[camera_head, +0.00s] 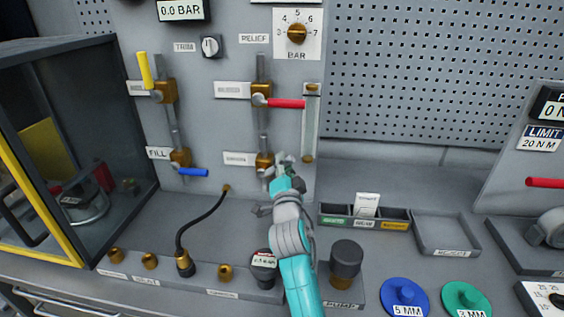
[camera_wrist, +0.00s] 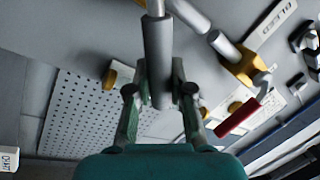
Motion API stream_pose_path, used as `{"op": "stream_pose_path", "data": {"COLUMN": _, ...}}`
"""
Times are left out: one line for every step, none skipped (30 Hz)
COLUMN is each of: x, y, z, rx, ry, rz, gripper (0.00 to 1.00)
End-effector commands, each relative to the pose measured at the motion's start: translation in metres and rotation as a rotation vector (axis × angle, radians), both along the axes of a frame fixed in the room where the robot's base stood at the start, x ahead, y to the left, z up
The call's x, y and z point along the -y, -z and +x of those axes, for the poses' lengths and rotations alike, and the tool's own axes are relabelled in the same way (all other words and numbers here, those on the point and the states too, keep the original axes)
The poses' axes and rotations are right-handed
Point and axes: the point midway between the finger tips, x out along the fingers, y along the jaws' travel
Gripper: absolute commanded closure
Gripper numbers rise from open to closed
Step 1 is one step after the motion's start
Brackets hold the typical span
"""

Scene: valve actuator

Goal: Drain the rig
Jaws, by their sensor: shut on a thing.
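The lower right brass valve (camera_head: 264,160) sits on the grey panel beside a small label (camera_head: 240,159) too blurred to read surely. My gripper (camera_head: 283,163) is at this valve, and it hides much of the valve's handle. In the wrist view my gripper (camera_wrist: 159,92) is shut on a grey cylindrical handle (camera_wrist: 157,58) between its two fingers. Above it, a valve with a red lever (camera_head: 287,104) has the lever pointing right. The red lever (camera_wrist: 238,117) also shows in the wrist view, near a label reading BLEED (camera_wrist: 277,18). The upper display (camera_head: 181,11) reads 0.0 BAR.
A FILL valve with a blue lever (camera_head: 193,172) and a valve with a yellow lever (camera_head: 146,70) stand to the left. A sight tube (camera_head: 311,125) is just right of my gripper. A black hose (camera_head: 180,237), round gauge (camera_head: 264,264) and pump knob (camera_head: 346,258) are below.

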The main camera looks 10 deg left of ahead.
Motion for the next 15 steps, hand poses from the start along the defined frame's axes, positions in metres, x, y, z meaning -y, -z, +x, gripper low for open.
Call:
{"op": "stream_pose_path", "data": {"x": 0.0007, "y": 0.0009, "z": 0.0003, "rx": -0.001, "ry": 0.0, "rz": 0.005, "gripper": 1.0}}
{"op": "stream_pose_path", "data": {"x": 0.0008, "y": 0.0011, "z": 0.0002, "rx": -0.001, "ry": 0.001, "rz": 0.007, "gripper": 1.0}}
{"op": "stream_pose_path", "data": {"x": 0.001, "y": 0.0012, "z": 0.0003, "rx": -0.001, "ry": 0.0, "rz": 0.009, "gripper": 1.0}}
{"op": "stream_pose_path", "data": {"x": 0.0011, "y": 0.0013, "z": 0.0002, "rx": 0.0, "ry": 0.001, "rz": 0.01, "gripper": 1.0}}
{"op": "stream_pose_path", "data": {"x": 0.0011, "y": 0.0014, "z": 0.0002, "rx": -0.001, "ry": 0.001, "rz": 0.011, "gripper": 1.0}}
{"op": "stream_pose_path", "data": {"x": 0.0011, "y": 0.0014, "z": 0.0002, "rx": -0.001, "ry": 0.001, "rz": 0.011, "gripper": 1.0}}
{"op": "stream_pose_path", "data": {"x": 0.0011, "y": 0.0014, "z": 0.0002, "rx": -0.001, "ry": 0.001, "rz": 0.011, "gripper": 1.0}}
{"op": "stream_pose_path", "data": {"x": 0.0011, "y": 0.0014, "z": 0.0002, "rx": -0.001, "ry": 0.001, "rz": 0.011, "gripper": 1.0}}
{"op": "stream_pose_path", "data": {"x": 0.0011, "y": 0.0014, "z": 0.0002, "rx": -0.001, "ry": 0.001, "rz": 0.011, "gripper": 1.0}}
{"op": "stream_pose_path", "data": {"x": 0.0011, "y": 0.0014, "z": 0.0002, "rx": -0.001, "ry": 0.001, "rz": 0.011, "gripper": 1.0}}
{"op": "stream_pose_path", "data": {"x": 0.0011, "y": 0.0014, "z": 0.0002, "rx": -0.001, "ry": 0.001, "rz": 0.011, "gripper": 1.0}}
{"op": "stream_pose_path", "data": {"x": 0.0011, "y": 0.0014, "z": 0.0002, "rx": -0.001, "ry": 0.002, "rz": 0.01, "gripper": 1.0}}
{"op": "stream_pose_path", "data": {"x": 0.0011, "y": 0.0014, "z": 0.0002, "rx": -0.001, "ry": 0.002, "rz": 0.01, "gripper": 1.0}}
{"op": "stream_pose_path", "data": {"x": 0.0011, "y": 0.0014, "z": 0.0002, "rx": -0.001, "ry": 0.002, "rz": 0.01, "gripper": 0.77}}
{"op": "stream_pose_path", "data": {"x": 0.0011, "y": 0.0014, "z": 0.0002, "rx": -0.001, "ry": 0.002, "rz": 0.01, "gripper": 0.67}}
